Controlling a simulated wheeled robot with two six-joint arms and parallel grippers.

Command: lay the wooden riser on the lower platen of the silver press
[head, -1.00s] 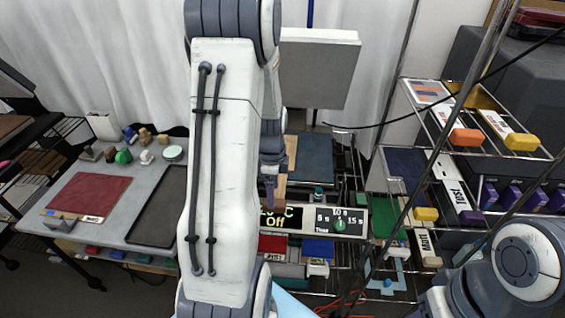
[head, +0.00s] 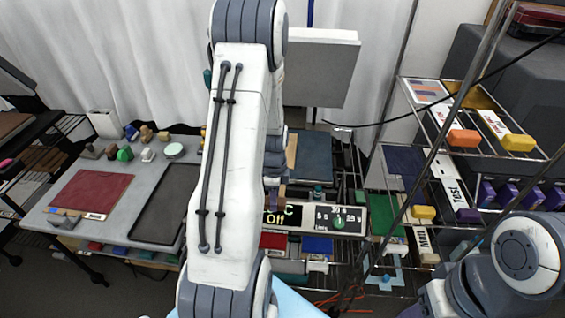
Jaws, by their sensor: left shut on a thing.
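The silver press has a raised grey upper platen (head: 320,68), a dark lower platen (head: 314,158) and a control panel (head: 338,219) reading Off. My left arm crosses in front of its left side. My left gripper (head: 274,184) points down just left of the lower platen, largely hidden by my forearm. It is shut on a small brown piece, which looks like the wooden riser (head: 281,193), mostly hidden. A tan wooden strip (head: 291,150) shows along the platen's left edge; I cannot tell what it belongs to. My right gripper is out of view.
A grey table at left holds a red mat (head: 92,194), a black tray (head: 160,206) and several small items. A wire rack at right holds colored blocks and boxes. Shelves under the press hold red and blue pads (head: 318,247). A thin pole and cable cross at right.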

